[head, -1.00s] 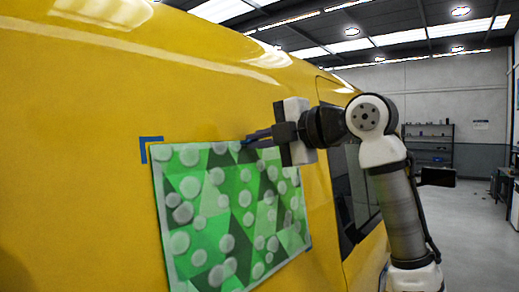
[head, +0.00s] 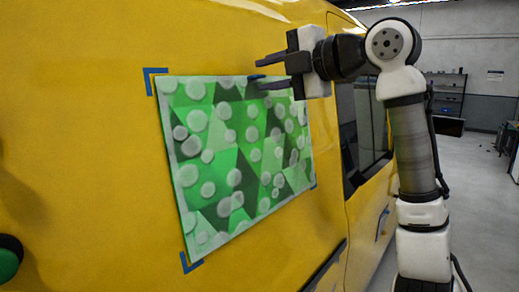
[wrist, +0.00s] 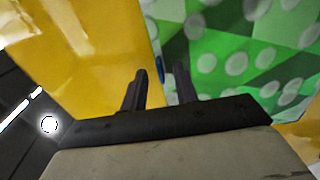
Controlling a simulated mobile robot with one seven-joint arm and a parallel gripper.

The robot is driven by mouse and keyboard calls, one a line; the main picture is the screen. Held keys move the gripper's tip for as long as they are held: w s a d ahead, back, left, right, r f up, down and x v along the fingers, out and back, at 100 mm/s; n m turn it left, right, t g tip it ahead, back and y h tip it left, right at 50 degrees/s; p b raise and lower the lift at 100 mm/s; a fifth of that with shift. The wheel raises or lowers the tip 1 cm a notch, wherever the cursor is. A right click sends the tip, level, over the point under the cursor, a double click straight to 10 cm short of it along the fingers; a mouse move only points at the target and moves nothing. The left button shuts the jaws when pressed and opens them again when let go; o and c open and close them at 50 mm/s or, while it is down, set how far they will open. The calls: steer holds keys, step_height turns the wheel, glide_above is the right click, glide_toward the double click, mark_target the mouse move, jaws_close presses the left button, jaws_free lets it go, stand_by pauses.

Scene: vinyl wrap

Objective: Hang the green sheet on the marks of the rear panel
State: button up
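The green patterned sheet (head: 235,150) with pale round spots hangs flat-looking against the yellow rear panel (head: 80,130). Its upper left corner sits just inside a blue corner mark (head: 152,78). Its lower left corner is close to another blue mark (head: 190,264). A small dark blue piece (head: 256,76) sits on the sheet's top edge; it also shows in the wrist view (wrist: 160,68). My gripper (head: 268,72) is open at the top edge, its fingers apart on either side of the edge in the wrist view (wrist: 158,85). My gripper hides part of the upper right.
A dark round object with a green face (head: 8,262) shows at the lower left edge. The vehicle's dark window (head: 362,130) is right of the sheet.

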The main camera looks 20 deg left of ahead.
steer(key=b+v, duration=0.3)
steer(key=v, duration=0.9)
steer(key=shift+s+d, duration=0.25)
steer(key=shift+d, duration=0.1)
